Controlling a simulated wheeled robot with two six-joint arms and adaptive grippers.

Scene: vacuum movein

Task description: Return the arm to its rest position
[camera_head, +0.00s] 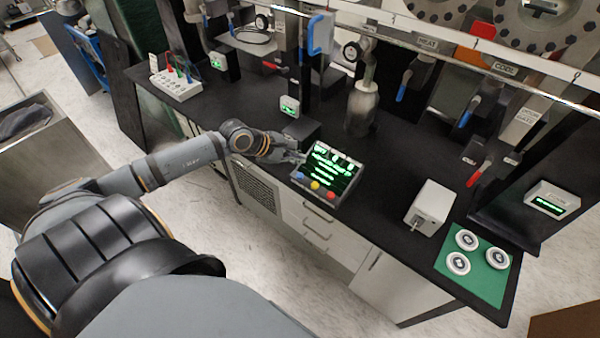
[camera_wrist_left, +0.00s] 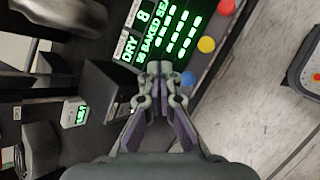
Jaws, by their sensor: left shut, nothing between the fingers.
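My left arm (camera_head: 185,160) reaches in from the left over the black bench. My left gripper (camera_head: 300,157) is shut and empty, just left of the control box (camera_head: 328,170) with a green-lit screen and blue, yellow and red buttons. In the left wrist view my gripper's fingertips (camera_wrist_left: 160,72) are together, in front of the box's screen edge (camera_wrist_left: 168,35). I cannot tell whether the fingertips touch the box. The screen shows green text, with "DRY" and "BAKED" readable in the wrist view. My right gripper is not in view.
The black bench top (camera_head: 395,180) carries a white box (camera_head: 429,207), a green mat (camera_head: 488,283) with three white discs, and a white power strip (camera_head: 176,84). Blue and red valve handles hang along the back. Open floor (camera_head: 210,225) lies in front of the cabinets.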

